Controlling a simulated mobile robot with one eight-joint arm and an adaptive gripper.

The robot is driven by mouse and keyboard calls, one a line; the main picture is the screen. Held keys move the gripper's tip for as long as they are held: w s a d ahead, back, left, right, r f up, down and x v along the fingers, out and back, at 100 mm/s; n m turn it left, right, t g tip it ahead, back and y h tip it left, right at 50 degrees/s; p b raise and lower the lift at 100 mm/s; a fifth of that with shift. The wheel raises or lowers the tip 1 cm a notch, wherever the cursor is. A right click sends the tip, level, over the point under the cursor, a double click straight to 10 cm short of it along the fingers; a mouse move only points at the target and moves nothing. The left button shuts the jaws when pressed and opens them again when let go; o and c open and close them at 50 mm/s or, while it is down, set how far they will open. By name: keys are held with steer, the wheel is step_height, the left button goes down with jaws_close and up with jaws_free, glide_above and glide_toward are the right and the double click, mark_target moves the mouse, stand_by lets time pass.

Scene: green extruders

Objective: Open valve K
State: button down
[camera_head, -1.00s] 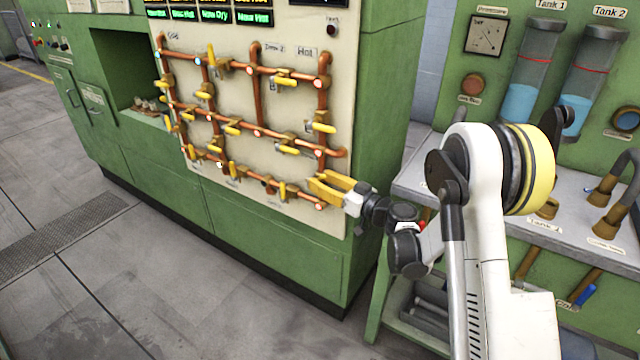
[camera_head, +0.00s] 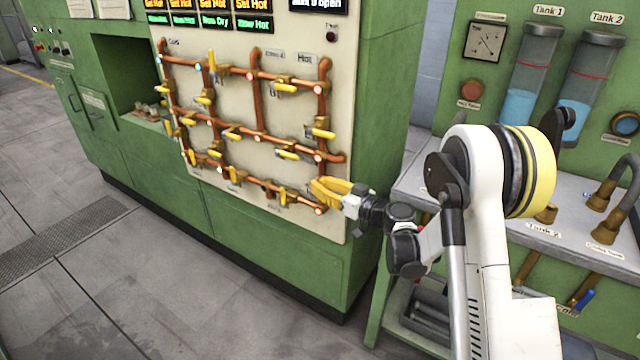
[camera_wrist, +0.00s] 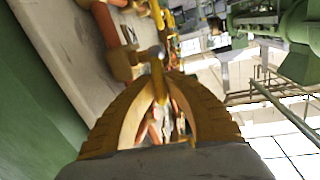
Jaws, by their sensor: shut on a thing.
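The cream panel (camera_head: 285,165) carries copper pipes with several yellow-handled valves. My yellow gripper (camera_head: 316,187) is at the panel's lower right, by the right vertical pipe. In the wrist view its fingers (camera_wrist: 165,80) come together around a yellow valve handle (camera_wrist: 158,90), which sticks out from a copper pipe fitting (camera_wrist: 125,60). The gripper is shut on this handle. In the head view the fingers hide the handle. The valve letters are too small to read, so I cannot confirm that this is valve K.
The green cabinet (camera_head: 270,245) holds the panel. To the right, a grey bench (camera_head: 560,235) bears pipe fittings, below Tank 1 (camera_head: 532,80) and Tank 2 (camera_head: 588,85). A display (camera_head: 318,4) tops the panel; its text is partly cut off. Grey floor (camera_head: 130,270) is clear at the left.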

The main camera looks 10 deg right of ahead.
steer(key=g+h+p, duration=0.1)
steer(key=p, duration=0.1)
steer(key=a+r+g+h+p, duration=0.1)
steer(key=p, duration=0.1)
steer(key=shift+w+r, duration=0.1)
steer(key=shift+w, duration=0.25)
steer(key=shift+w+a+n+g+h+p, duration=0.25)
steer(key=shift+a+n+g+h+p, duration=0.1)
steer(key=shift+g+h+p, duration=0.6)
steer(key=shift+w+a+g+h+p, duration=0.2)
steer(key=shift+g+h+p, duration=0.2)
steer(key=shift+p, duration=0.25)
steer(key=shift+f, duration=0.2)
steer(key=c, duration=1.4)
jaws_free()
steer(key=shift+f, duration=0.1)
